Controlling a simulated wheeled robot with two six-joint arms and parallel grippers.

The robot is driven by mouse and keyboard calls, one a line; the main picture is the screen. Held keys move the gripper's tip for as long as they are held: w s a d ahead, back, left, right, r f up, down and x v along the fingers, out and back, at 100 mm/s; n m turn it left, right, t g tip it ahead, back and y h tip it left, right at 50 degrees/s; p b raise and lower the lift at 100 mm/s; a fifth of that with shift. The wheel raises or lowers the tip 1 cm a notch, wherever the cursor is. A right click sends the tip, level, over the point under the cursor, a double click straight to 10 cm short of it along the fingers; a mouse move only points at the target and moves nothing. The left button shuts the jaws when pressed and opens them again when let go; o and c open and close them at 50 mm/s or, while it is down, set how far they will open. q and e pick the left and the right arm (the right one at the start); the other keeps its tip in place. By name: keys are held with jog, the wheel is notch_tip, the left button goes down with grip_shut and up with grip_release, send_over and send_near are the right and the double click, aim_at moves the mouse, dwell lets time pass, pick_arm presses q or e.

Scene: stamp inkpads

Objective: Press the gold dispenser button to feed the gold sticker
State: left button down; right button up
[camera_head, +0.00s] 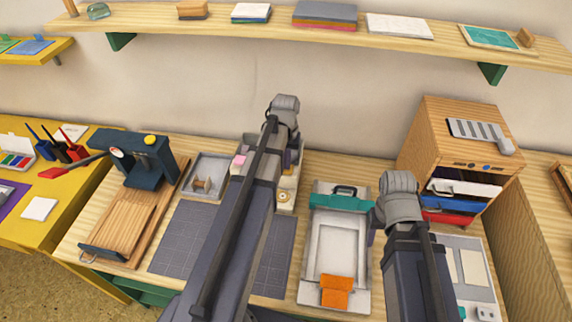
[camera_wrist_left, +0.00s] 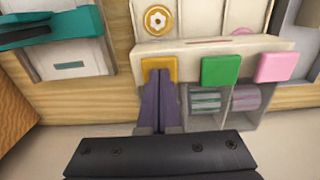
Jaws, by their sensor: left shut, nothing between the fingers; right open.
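The sticker dispenser (camera_head: 285,199) stands at the back of the bench, partly hidden by my left arm. In the left wrist view its front bar holds a gold button (camera_wrist_left: 147,66), a green button (camera_wrist_left: 221,70) and a pink button (camera_wrist_left: 276,67). A gold sticker (camera_wrist_left: 158,19) with a flower shape lies in the lane behind the gold button. My left gripper (camera_wrist_left: 158,78) is shut and empty, its fingertips overlapping the gold button; I cannot tell whether they touch it. My right gripper (camera_head: 376,222) is open, mostly hidden behind its wrist.
A white tray with a teal clamp (camera_head: 342,202) and an orange block (camera_head: 336,290) lies right of the dispenser. A wooden cabinet (camera_head: 440,130) stands at the back right. A dark blue press (camera_head: 137,160) and a grey gridded mat (camera_head: 190,238) are left.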

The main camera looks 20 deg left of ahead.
pick_arm(q)
notch_tip(320, 180, up, 7)
jog(key=p, duration=0.7)
dwell(0.4)
dwell(0.3)
jog(key=s+d+m, duration=0.3)
jog(key=s+d, duration=0.4)
jog(key=d, duration=0.4)
jog(key=s+d+m+y, duration=0.1)
jog(key=s+d+m, duration=0.2)
jog(key=s+d, duration=0.4)
jog(key=d, duration=0.3)
jog(key=shift+s+d+m, duration=0.3)
jog(key=shift+s+d, duration=0.05)
jog(key=shift+d, duration=0.05)
